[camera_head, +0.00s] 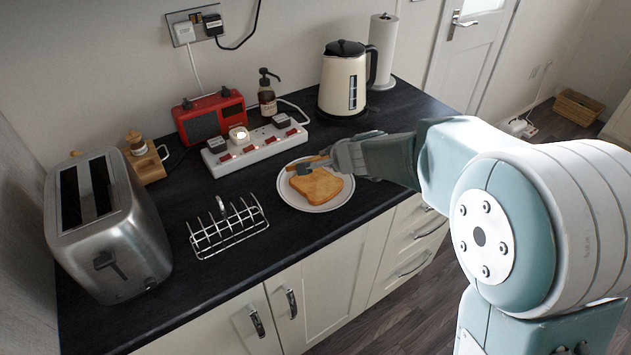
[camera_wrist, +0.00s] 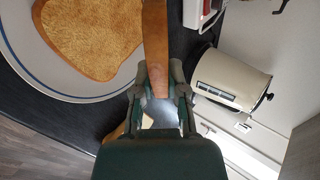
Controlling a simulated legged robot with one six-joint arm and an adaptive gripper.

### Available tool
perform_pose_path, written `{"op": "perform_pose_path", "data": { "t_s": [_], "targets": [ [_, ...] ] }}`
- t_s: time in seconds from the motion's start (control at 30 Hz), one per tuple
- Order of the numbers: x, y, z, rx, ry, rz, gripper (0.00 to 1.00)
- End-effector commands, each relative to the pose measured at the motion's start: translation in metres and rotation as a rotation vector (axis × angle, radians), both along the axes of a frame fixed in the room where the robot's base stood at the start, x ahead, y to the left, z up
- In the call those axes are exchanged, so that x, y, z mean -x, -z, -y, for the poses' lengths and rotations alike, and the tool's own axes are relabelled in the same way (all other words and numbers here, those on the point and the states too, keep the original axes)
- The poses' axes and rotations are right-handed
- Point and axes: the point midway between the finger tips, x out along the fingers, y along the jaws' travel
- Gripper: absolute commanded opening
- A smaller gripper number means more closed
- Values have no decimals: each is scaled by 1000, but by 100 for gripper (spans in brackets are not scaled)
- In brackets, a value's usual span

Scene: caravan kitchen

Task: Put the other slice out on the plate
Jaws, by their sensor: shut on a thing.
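One golden slice of toast (camera_head: 316,186) lies flat on the round white plate (camera_head: 288,192), which has a thin blue line near its rim. My gripper (camera_head: 336,160) is low over the plate's far right side. It is shut on a thin brown piece (camera_head: 312,163) that looks like the other slice seen edge-on, above the far part of the lying slice. I cannot tell whether they touch. In the wrist view the held slice (camera_wrist: 155,40) stands between my fingertips (camera_wrist: 158,72), beside the lying slice (camera_wrist: 90,35) and plate (camera_wrist: 50,75).
The steel toaster (camera_head: 105,225) stands at the left, its slots dark. An empty wire toast rack (camera_head: 228,228) is left of the plate. A socket strip (camera_head: 255,148) and red radio (camera_head: 210,118) are behind. The cream kettle (camera_head: 342,85) and paper roll (camera_head: 383,50) are at the back right.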

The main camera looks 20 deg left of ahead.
Motion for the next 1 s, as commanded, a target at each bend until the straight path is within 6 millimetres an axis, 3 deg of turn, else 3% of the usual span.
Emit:
{"op": "perform_pose_path", "data": {
  "t_s": [0.37,0.4,0.43,0.77,1.0],
  "targets": [
    [0,4,-1,0,0,0,0],
    [0,4,0,0,0,0,30],
    [0,4,0,0,0,0,40],
    [0,3,0,0,0,0,40],
    [11,-12,11,-1,0,3,40]
  ]
}}
